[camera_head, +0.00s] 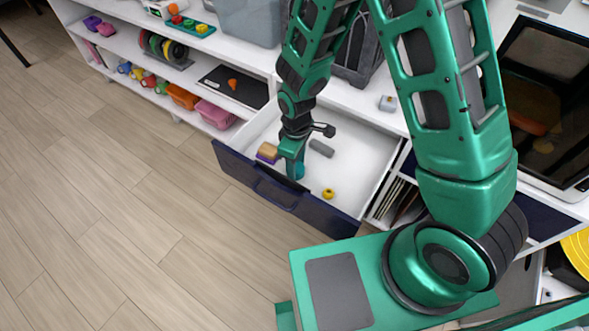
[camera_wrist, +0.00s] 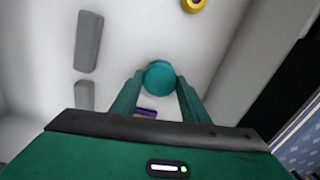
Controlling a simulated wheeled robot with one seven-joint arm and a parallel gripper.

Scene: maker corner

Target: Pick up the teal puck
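The teal puck (camera_wrist: 160,75) lies between the two fingertips of my gripper (camera_wrist: 160,82) in the wrist view, with its sides right up against them. I cannot tell whether the fingers press on it or only stand around it. In the head view my gripper (camera_head: 291,166) points down into the open drawer, and the teal puck (camera_head: 300,170) shows partly behind the fingers, low near the drawer's front. Its lower part is hidden there.
The white-lined drawer (camera_head: 345,178) has a dark blue front (camera_head: 237,166). Inside are a yellow ring-like piece (camera_head: 328,194), a grey bar (camera_head: 321,148) and a tan and purple block (camera_head: 267,152) close beside my gripper. The drawer's right part is mostly clear.

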